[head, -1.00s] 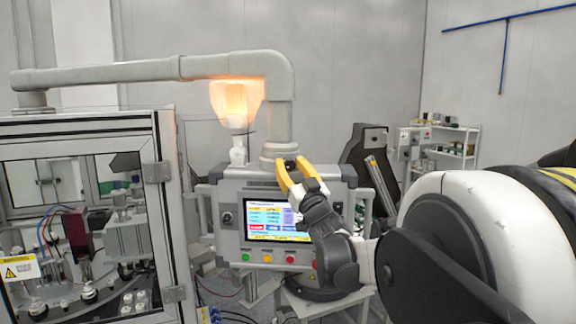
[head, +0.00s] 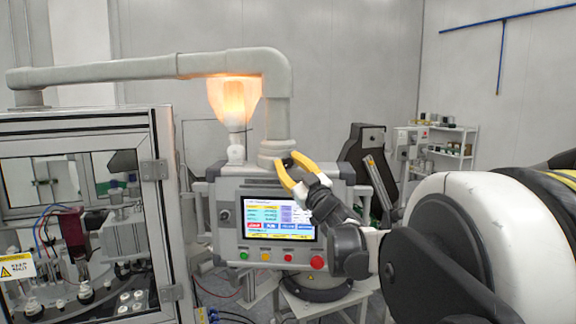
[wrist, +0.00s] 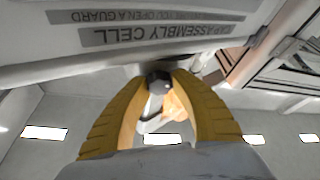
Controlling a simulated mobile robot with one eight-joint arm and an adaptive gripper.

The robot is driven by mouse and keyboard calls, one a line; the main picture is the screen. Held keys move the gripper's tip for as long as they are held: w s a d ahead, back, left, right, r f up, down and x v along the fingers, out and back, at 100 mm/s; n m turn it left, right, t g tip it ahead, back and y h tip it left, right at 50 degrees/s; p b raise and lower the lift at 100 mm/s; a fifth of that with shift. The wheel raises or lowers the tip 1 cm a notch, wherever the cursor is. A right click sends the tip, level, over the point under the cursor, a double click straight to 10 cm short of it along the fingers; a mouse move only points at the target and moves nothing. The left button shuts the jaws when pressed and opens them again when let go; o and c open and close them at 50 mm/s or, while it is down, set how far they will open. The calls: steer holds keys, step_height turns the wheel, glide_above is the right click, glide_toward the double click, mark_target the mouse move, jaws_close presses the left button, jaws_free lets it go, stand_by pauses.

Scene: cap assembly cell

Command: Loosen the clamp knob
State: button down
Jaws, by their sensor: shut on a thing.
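The clamp knob is a small dark knob (head: 287,162) at the base of the grey pipe, on top of the control panel box (head: 225,189). My gripper (head: 289,160) has its two yellow fingers on either side of the knob and is shut on it. In the wrist view, the dark faceted knob (wrist: 158,83) sits between the fingertips (wrist: 158,76). The fingers hide part of its sides. The knob's thread and how tight it is cannot be seen.
A glowing lamp (head: 234,100) stands left of the pipe (head: 278,110). A framed machine enclosure (head: 160,200) is at left, shelves (head: 452,145) at back right.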

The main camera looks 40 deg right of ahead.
steer(key=shift+n+g+y, duration=0.15)
steer(key=shift+n+y, duration=0.4)
steer(key=shift+n, duration=0.75)
steer(key=shift+n+g+y, duration=0.15)
steer(key=shift+n+y, duration=0.4)
steer(key=shift+n, duration=0.75)
steer(key=c, duration=1.1)
jaws_free()
steer(key=v, duration=1.2)
